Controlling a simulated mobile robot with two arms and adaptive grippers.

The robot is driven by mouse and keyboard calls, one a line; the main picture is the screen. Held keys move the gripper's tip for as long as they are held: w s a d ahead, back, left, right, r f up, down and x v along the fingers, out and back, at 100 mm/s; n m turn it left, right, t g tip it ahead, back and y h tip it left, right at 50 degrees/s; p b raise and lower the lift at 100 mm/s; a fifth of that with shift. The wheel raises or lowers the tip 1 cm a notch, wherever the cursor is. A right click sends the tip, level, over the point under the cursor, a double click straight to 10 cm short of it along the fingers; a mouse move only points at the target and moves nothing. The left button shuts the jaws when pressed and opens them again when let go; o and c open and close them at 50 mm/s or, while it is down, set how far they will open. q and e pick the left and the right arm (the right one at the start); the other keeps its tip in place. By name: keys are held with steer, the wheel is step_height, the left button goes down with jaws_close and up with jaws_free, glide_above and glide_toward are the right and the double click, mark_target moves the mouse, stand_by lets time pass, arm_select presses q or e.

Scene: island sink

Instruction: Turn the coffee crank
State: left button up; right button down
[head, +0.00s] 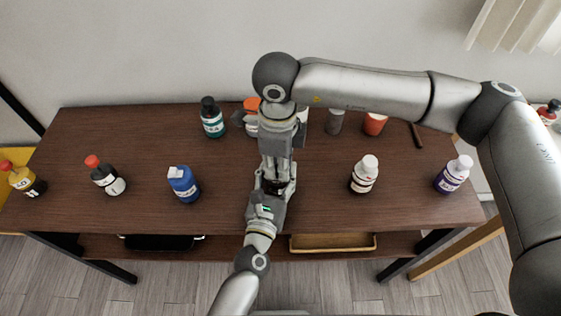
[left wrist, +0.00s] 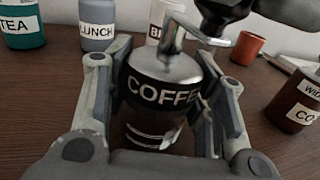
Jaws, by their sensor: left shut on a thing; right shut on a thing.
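The coffee grinder (left wrist: 150,105) has a dark band reading "COFFE", a silver domed top and a clear lower body. It stands upright between the fingers of my left gripper (left wrist: 165,80), which is shut on it. Its metal crank (left wrist: 172,42) rises from the dome and bends to the right. My right gripper (head: 277,172) comes down from above, directly over the grinder, and is shut on the crank. Its dark fingertips show at the top right of the left wrist view. In the head view the two grippers hide most of the grinder.
A teal bottle (head: 212,118), a blue bottle (head: 183,184), a white-capped brown bottle (head: 363,175) and a purple-labelled bottle (head: 453,175) stand around on the brown table (head: 320,205). A tan tray (head: 332,243) sits below.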

steer(key=c, duration=1.3)
jaws_free()
steer(key=shift+r, duration=0.1)
step_height(320, 180, up, 12)
